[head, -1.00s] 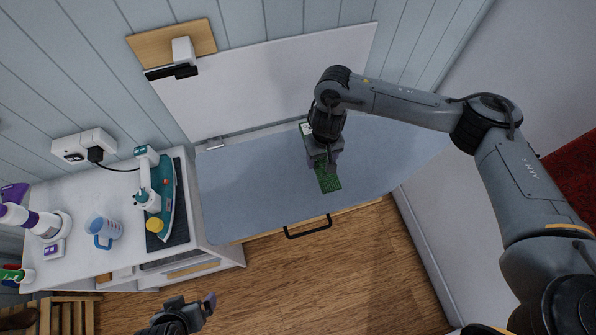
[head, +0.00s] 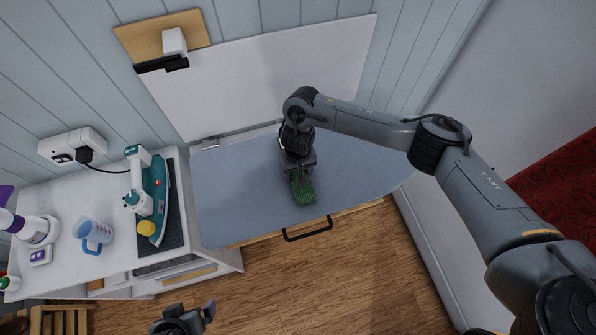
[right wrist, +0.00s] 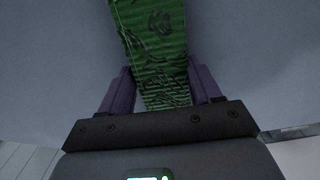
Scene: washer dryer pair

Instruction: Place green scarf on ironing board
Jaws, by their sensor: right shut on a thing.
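The green scarf (head: 304,191) is a folded strip with a dark pattern. My right gripper (head: 298,172) is shut on it above the blue-grey ironing board (head: 232,190). In the right wrist view the scarf (right wrist: 155,45) runs between the purple fingers of the right gripper (right wrist: 160,92) and extends away from them. I cannot tell whether the scarf touches the board. My left gripper (head: 186,318) shows in part at the bottom of the head view, over the floor and apart from the board. Its fingers are cut off, so its opening is unclear.
A white cabinet (head: 70,268) left of the board holds a teal iron (head: 155,190) on a dark rest and a blue measuring cup (head: 92,234). A black handle (head: 307,231) sits at the board's front edge. The board's left part is clear.

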